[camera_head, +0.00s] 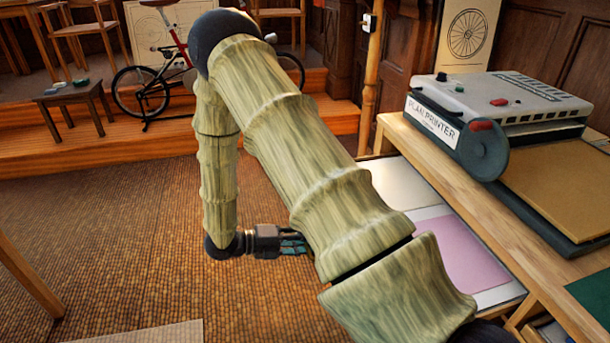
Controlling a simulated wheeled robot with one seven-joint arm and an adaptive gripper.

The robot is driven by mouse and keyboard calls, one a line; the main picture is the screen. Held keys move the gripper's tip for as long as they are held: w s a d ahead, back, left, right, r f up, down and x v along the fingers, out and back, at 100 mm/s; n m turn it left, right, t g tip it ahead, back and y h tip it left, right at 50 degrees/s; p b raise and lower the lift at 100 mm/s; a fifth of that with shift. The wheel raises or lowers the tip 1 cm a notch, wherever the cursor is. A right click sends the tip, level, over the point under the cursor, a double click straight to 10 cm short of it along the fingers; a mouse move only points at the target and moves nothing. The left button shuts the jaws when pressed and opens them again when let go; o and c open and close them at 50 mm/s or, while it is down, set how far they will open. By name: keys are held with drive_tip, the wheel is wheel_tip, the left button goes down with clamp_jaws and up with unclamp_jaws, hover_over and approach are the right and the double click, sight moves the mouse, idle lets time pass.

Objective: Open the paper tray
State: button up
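A shallow tray with a pale rim (502,293) juts out from under the table's left edge. A white sheet (398,184) and a pink sheet (462,256) lie in it. My arm covers the tray's left side and front. My gripper (300,243) points right, left of the tray, with its teal fingers partly behind my own arm link. Whether the fingers touch the tray or are apart cannot be seen.
A plan printer (490,115) stands on the wooden table (400,132) at right. A wooden post (371,90) stands behind the tray. A bicycle (150,85) and a low stool (72,97) stand at the back left. The woven floor (120,235) at left is mostly clear.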

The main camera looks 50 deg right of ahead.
drive_tip(key=v, duration=1.2)
drive_tip(key=shift+d+f, duration=0.15)
drive_tip(key=w+d+f+n+t+h, duration=0.15)
drive_tip(key=d+f+n+t, duration=0.25)
drive_tip(key=f+n+t, duration=0.7)
drive_tip(key=s+a+f+n+t+y, duration=0.25)
drive_tip(key=a+f+n+y, duration=0.3)
drive_tip(key=f+n, duration=0.6)
drive_tip(key=s+a+f+n+g+y, duration=0.1)
drive_tip(key=s+a+f+n+y, duration=0.1)
drive_tip(key=s+a+n+y, duration=0.3)
drive_tip(key=s+a+f+n+g+y, duration=0.1)
drive_tip(key=s+a+f+n, duration=0.15)
drive_tip(key=s+n, duration=0.5)
drive_tip(key=s+a+n+g+y, duration=0.2)
drive_tip(key=s+a+n, duration=0.1)
drive_tip(key=s, duration=0.3)
drive_tip(key=s+a+n+g+y, duration=0.1)
drive_tip(key=s+a+n, duration=0.25)
drive_tip(key=s, duration=0.25)
wheel_tip(320, 180, up, 21)
drive_tip(key=p, duration=2.1)
drive_tip(key=shift+w+d+p, duration=0.25)
drive_tip(key=shift+d+p, duration=0.05)
drive_tip(key=shift+d, duration=0.15)
